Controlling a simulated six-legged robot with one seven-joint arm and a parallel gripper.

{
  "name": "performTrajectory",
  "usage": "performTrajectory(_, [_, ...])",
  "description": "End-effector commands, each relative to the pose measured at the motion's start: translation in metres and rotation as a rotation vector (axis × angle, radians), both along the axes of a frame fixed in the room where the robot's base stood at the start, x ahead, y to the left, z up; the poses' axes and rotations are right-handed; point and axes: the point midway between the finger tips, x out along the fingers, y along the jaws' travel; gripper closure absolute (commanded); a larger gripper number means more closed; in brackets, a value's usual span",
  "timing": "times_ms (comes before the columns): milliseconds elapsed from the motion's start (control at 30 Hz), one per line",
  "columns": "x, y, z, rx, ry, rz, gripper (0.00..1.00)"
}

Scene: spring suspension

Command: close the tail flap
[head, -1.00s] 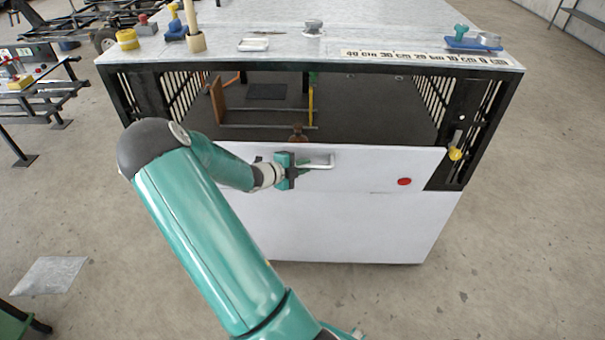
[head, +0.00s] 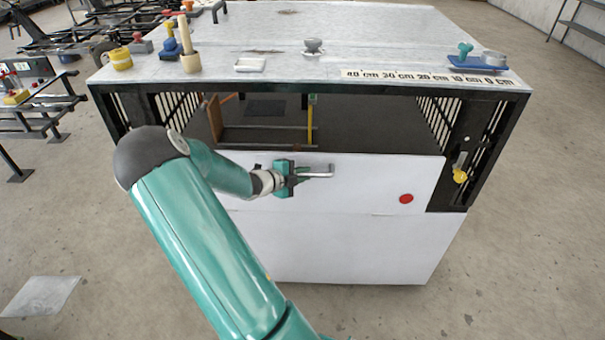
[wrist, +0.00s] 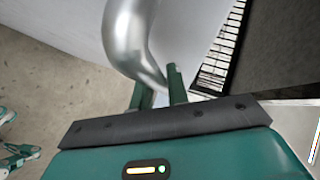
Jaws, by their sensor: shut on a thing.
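The tail flap (head: 360,185) is a white panel across the front of a box-like frame, with a red disc (head: 406,198) at its right. It is raised, seemingly nearly upright; its exact tilt is hard to tell. A dark opening shows above its top edge. My gripper (head: 293,177) is shut on the silver handle (head: 320,173) of the flap, at the handle's left part. In the wrist view the curved handle (wrist: 130,35) runs down to the fingers of my gripper (wrist: 160,86).
A yellow-knobbed latch (head: 459,176) sits on the right post beside the flap. The box top (head: 390,35) carries a ruler strip (head: 430,77), a blue tray (head: 478,64) and small items. Inside the opening stands a brown board (head: 214,122).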

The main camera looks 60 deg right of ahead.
Motion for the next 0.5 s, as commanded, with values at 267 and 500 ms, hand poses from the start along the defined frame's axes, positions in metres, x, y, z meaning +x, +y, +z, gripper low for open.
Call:
performTrajectory(267, [0.0024, -0.0054, 0.0062, -0.012, -0.006, 0.004, 1.0])
performTrajectory(500, [0.0025, -0.0056, 0.0055, -0.011, -0.004, 0.004, 0.62])
